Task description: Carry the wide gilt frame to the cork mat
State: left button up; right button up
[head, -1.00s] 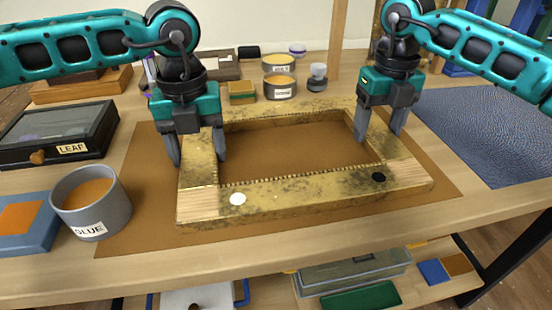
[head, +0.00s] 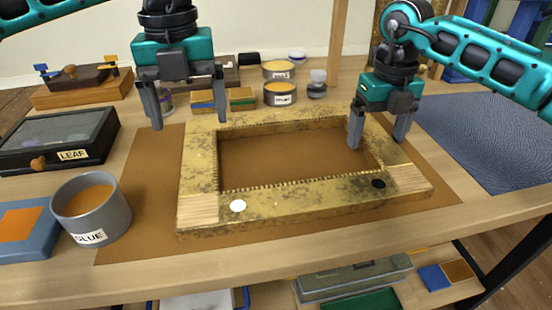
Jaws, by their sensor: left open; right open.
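The wide gilt frame (head: 300,192) is a worn gold rectangle with pale bare corners, a white dot and a black dot on its near rail. It lies flat on the brown cork mat (head: 140,200), which shows on its left, in front and through its opening. My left gripper (head: 190,122) is open and empty, raised above the frame's far left corner and clear of it. My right gripper (head: 377,143) is open at the right rail, one finger on the opening side and one on the outer side. I cannot tell whether its fingers touch the rail.
A grey glue pot (head: 92,210) and a blue block (head: 22,225) stand left of the mat, with a leaf box (head: 60,140) behind. Small pots (head: 280,93) stand at the back. A dark blue textured mat (head: 480,135) lies right. The table's front edge is close to the cork mat.

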jog(key=shift+r, duration=0.3)
pick_arm(q)
notch_tip(320, 180, up, 3)
jog(key=shift+r, duration=0.1)
pick_arm(e)
notch_tip(320, 180, up, 11)
jog(key=shift+r, duration=0.2)
